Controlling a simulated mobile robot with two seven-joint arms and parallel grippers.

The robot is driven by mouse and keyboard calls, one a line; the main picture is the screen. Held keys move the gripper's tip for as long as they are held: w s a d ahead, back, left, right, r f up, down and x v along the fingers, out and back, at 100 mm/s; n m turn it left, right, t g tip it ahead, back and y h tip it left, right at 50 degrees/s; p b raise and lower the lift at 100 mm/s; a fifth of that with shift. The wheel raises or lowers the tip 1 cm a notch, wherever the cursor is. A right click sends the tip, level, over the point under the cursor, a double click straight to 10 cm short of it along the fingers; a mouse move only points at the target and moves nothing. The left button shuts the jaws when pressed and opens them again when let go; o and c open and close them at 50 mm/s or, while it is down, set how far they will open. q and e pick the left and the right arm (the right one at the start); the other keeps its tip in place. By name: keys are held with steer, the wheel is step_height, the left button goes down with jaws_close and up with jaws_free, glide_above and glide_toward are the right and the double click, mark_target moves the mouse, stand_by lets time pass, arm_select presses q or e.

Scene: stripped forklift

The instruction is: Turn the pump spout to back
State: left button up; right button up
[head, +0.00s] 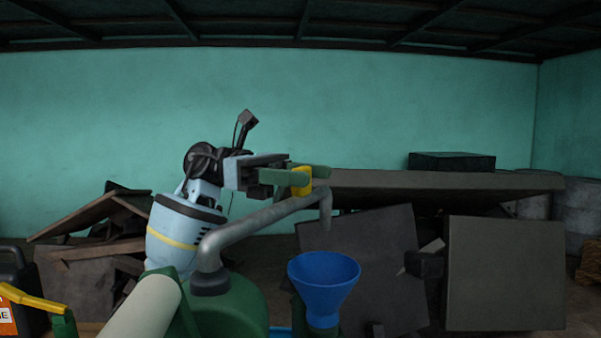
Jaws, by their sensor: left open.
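The pump spout (262,219) is a grey bent pipe rising from a dark collar on a rounded green body (230,308). It runs to the right and its end turns down above a blue funnel (325,284). My left gripper (293,176) is open, at the spout's far upper part, near its downward bend. A green bar with a yellow piece shows at its fingers; I cannot tell whether these belong to the gripper. I cannot tell whether the gripper touches the spout. My right gripper is not in view.
A yellow-handled item (34,301) is at the lower left edge. Wooden debris (95,215) is behind on the left.

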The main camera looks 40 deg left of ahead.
arm_select(q)
steer(key=shift+c, duration=0.2)
jaws_close()
